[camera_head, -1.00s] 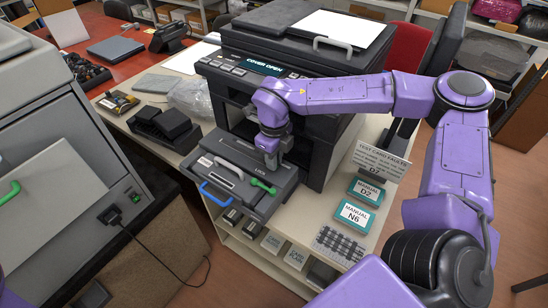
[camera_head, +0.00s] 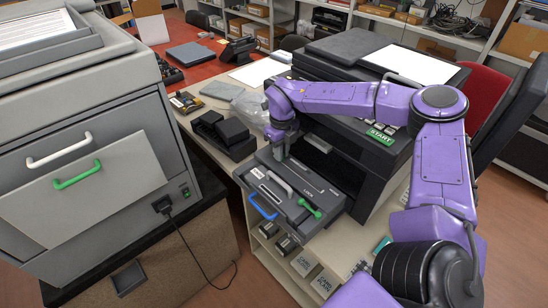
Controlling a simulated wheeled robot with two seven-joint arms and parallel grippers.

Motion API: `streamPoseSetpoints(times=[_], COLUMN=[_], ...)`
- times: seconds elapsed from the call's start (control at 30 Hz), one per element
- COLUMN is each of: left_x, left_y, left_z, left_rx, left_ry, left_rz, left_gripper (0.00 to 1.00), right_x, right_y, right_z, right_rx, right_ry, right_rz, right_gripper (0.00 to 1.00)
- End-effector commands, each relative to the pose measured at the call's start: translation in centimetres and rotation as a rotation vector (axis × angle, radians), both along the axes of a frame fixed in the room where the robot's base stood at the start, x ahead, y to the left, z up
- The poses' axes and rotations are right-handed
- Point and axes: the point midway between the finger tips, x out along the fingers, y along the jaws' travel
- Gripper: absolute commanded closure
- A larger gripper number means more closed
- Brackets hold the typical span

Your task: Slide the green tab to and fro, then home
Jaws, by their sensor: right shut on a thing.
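My right gripper (camera_head: 281,154) reaches down to the left part of the back edge of the dark grey cartridge unit (camera_head: 328,196), in front of the printer. It is shut on a small part there, which I take to be the green tab; the fingers hide it. A separate green lever (camera_head: 309,208) stands on the unit's front right, near the word LOCK, clear of the gripper. A blue handle (camera_head: 262,207) is at the unit's front left and a pale grey handle (camera_head: 279,183) lies on its top. My left gripper is out of view.
A grey cabinet (camera_head: 95,190) with white and green handles stands at the left. A black box (camera_head: 232,135) and a clear plastic bag (camera_head: 249,106) lie on the bench left of the gripper.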

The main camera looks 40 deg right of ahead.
Motion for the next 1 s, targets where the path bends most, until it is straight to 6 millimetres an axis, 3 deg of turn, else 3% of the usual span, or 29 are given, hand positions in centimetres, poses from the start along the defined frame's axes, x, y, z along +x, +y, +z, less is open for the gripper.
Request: streamPoseSetpoints(times=[0.4, 0.43, 0.5, 0.83, 1.0], left_x=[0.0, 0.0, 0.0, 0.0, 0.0], left_y=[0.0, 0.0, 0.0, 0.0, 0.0], left_z=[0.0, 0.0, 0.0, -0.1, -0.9], left_rx=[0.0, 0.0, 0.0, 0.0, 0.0], left_ry=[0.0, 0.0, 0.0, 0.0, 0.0], left_rz=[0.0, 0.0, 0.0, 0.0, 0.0], left_gripper=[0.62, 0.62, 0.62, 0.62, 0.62], right_x=[0.4, 0.4, 0.4, 0.4, 0.5], right_y=[-0.3, -0.3, -0.3, -0.3, -0.2], right_z=[0.1, 0.1, 0.1, 0.4, 3.4], right_rx=[-0.001, -0.001, -0.001, 0.0, 0.0], right_ry=[-0.006, -0.006, -0.006, -0.004, -0.01], right_rz=[-0.007, -0.007, -0.007, -0.007, -0.007], right_gripper=[1.0, 0.8, 0.58, 0.57, 0.57])
